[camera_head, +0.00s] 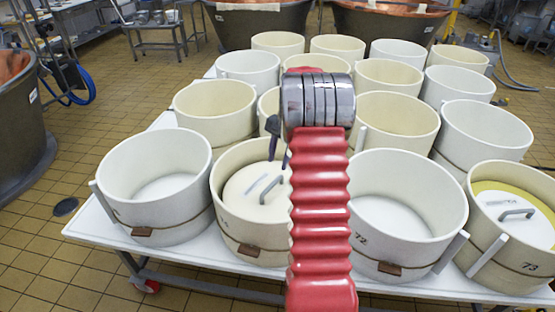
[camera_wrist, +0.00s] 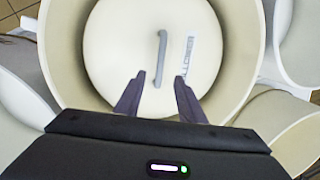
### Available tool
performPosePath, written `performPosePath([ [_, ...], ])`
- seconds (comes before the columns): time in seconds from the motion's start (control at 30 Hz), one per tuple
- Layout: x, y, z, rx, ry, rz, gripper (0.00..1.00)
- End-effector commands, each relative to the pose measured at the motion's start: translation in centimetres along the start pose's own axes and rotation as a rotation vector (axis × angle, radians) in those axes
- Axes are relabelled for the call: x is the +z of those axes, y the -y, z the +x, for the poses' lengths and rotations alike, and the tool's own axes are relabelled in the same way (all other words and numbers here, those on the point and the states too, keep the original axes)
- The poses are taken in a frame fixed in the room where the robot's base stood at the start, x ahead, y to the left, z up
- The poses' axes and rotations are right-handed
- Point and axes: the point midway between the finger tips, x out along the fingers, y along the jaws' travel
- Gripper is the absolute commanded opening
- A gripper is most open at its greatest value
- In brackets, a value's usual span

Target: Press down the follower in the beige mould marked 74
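A beige mould (camera_head: 235,228) stands in the front row, left of my arm. Its mark is too small and partly hidden to read fully. It also fills the wrist view (camera_wrist: 62,62). A pale round follower (camera_head: 243,193) with a bar handle lies inside it, below the rim; the wrist view shows it face-on (camera_wrist: 115,45). My gripper (camera_head: 279,150) is above this mould. In the wrist view its fingers (camera_wrist: 160,80) are apart, with nothing between them touching and the grey handle lying beyond the tips. My arm hides the mould's right side.
An empty white mould (camera_head: 150,205) stands to the left. Mould 72 (camera_head: 385,255) is close on the right, and mould 73 (camera_head: 490,270) holds a follower over yellow. Several moulds crowd the table (camera_head: 100,235) behind. Copper vats (camera_head: 385,25) stand at the back.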

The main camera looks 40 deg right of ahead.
Motion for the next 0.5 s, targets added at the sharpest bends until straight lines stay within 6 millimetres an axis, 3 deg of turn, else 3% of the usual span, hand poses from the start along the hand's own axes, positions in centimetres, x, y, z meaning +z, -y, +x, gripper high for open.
performPosePath([
  [0.33, 0.1, 0.0, 0.1, 0.000, 0.000, -0.002, 0.36],
  [0.5, 0.1, 0.0, 1.1, 0.001, 0.002, -0.002, 0.36],
])
